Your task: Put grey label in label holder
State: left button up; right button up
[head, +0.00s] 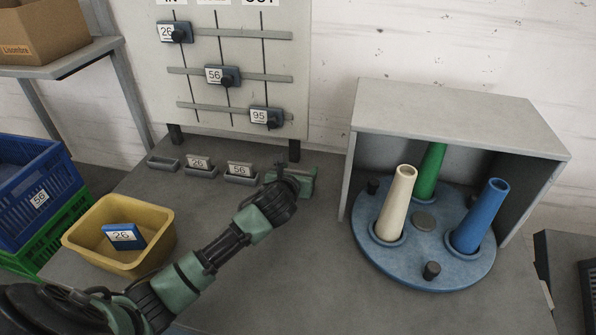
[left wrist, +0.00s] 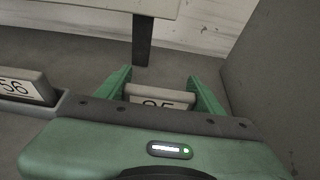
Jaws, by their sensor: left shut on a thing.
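My left gripper (head: 303,180) is at the right end of the row of label holders on the table. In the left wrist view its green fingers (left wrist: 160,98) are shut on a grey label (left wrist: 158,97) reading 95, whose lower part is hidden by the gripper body. I cannot tell whether a holder is under it. To the left, one label holder (head: 242,180) bears a grey 56 label (head: 240,169), also seen in the left wrist view (left wrist: 24,88). Another holds a grey 26 label (head: 199,162). The leftmost label holder (head: 163,164) looks empty. My right gripper is not in view.
A yellow bin (head: 76,243) with a blue 26 label (head: 123,236) stands at the left. A board (head: 245,95) with sliding tags rises behind the holders. A grey hood (head: 460,115) over a blue turntable (head: 425,280) with cones stands right. The table between is clear.

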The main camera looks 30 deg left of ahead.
pick_arm(q)
jog(key=shift+f, duration=0.2)
jog(key=o, duration=1.3)
jog(key=shift+a, duration=0.1)
jog(key=shift+o, duration=0.2)
jog(key=shift+r, duration=0.25)
jog(key=v, duration=1.2)
jog(key=shift+w+r, duration=0.1)
